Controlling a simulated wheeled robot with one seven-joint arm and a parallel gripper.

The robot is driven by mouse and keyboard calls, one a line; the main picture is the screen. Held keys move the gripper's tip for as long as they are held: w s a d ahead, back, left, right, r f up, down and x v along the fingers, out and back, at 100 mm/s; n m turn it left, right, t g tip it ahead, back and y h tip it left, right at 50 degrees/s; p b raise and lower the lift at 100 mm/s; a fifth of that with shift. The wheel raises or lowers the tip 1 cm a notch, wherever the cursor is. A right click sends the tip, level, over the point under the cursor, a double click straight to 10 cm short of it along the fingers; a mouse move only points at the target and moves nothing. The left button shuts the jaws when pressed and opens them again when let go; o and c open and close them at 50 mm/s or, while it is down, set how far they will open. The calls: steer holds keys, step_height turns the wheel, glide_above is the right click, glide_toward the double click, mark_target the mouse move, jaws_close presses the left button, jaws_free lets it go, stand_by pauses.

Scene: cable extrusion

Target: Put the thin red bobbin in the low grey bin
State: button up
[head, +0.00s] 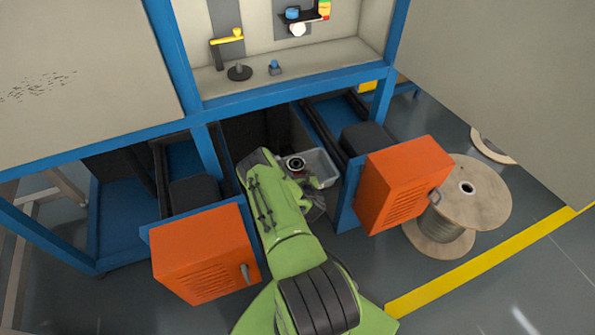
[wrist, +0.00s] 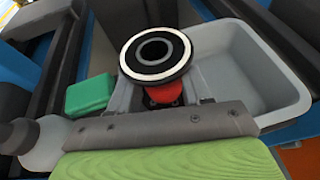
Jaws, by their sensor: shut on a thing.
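The red bobbin has a black flange with a white ring around a dark centre hole (wrist: 155,54), and a red part shows just under it. It also shows in the head view (head: 295,163), at the end of my green arm. My gripper (wrist: 165,92) is shut on the bobbin just below the flange, one finger on each side. The low grey bin (wrist: 262,75) is right of and behind the bobbin in the wrist view; its visible inside looks empty. In the head view the bin (head: 325,170) sits beside my gripper. The bobbin overlaps its left part, and I cannot tell the height between them.
A green block (wrist: 90,95) and a grey rounded thing (wrist: 42,143) are left of my gripper. Orange boxes stand left (head: 205,255) and right (head: 403,183) of my arm. Blue frame posts flank the narrow space. A large wooden spool (head: 480,195) stands right.

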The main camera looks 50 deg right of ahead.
steer(key=o, duration=1)
steer(key=shift+f, duration=0.1)
steer(key=shift+o, duration=0.2)
